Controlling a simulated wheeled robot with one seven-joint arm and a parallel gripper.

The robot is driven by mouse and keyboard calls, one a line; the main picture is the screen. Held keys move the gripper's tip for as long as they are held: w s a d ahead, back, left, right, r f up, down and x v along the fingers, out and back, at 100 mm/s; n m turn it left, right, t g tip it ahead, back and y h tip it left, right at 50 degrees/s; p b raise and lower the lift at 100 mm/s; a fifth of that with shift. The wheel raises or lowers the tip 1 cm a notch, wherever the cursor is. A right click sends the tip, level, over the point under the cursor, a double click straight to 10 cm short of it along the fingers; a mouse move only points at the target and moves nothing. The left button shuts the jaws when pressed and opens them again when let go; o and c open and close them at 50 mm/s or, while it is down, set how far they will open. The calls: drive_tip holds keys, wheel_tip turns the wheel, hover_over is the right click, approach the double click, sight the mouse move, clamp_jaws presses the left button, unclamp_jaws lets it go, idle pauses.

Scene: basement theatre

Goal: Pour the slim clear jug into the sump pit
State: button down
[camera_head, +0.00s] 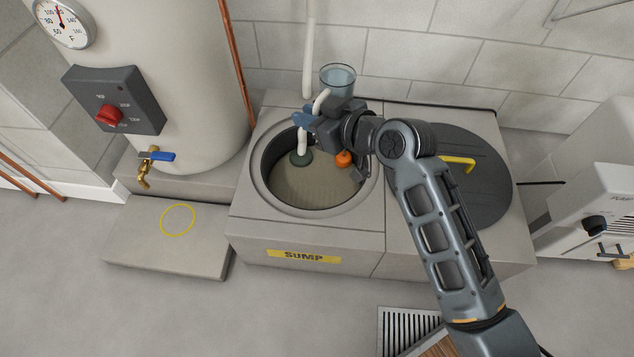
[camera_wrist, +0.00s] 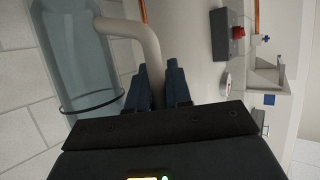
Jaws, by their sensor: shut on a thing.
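The slim clear jug (camera_head: 338,82) is held over the back rim of the sump pit (camera_head: 260,183). It looks roughly upright, its round mouth facing up, and its lower part is hidden behind my gripper. My gripper (camera_head: 306,119) is shut on the jug's pale curved handle. In the wrist view the clear jug (camera_wrist: 77,55) stands at the left and its handle (camera_wrist: 148,38) runs between the fingers of my gripper (camera_wrist: 160,88). The round pit is open, with murky liquid inside. I cannot tell what the jug holds.
A dark lid (camera_head: 463,190) with a yellow handle lies right. A water heater (camera_head: 190,80) stands left; a grate (camera_head: 409,329) is in front.

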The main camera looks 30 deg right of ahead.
drive_tip(key=s+a+f+n+g+y+b, duration=0.3)
drive_tip(key=s+a+f+n+y+b, duration=0.2)
drive_tip(key=s+a+f, duration=0.8)
wheel_tip(320, 180, down, 3)
drive_tip(key=shift+s+r, duration=0.1)
drive_tip(key=shift+s, duration=0.35)
drive_tip(key=shift+w+d, duration=0.1)
drive_tip(key=shift+d, duration=0.05)
drive_tip(key=shift+w+d+r+m+g+y+p, duration=0.15)
drive_tip(key=shift+w+r+m+g+p, duration=0.1)
drive_tip(key=shift+r+m, duration=0.15)
drive_tip(key=shift+w+d+r+m+g+y+p, duration=0.15)
drive_tip(key=shift+r+m+g+y+p, duration=0.05)
drive_tip(key=shift+r+m+g, duration=0.2)
drive_tip(key=shift+w+d+r+m+g+y+p, duration=0.2)
drive_tip(key=shift+r+m+p, duration=0.1)
drive_tip(key=shift+r, duration=0.15)
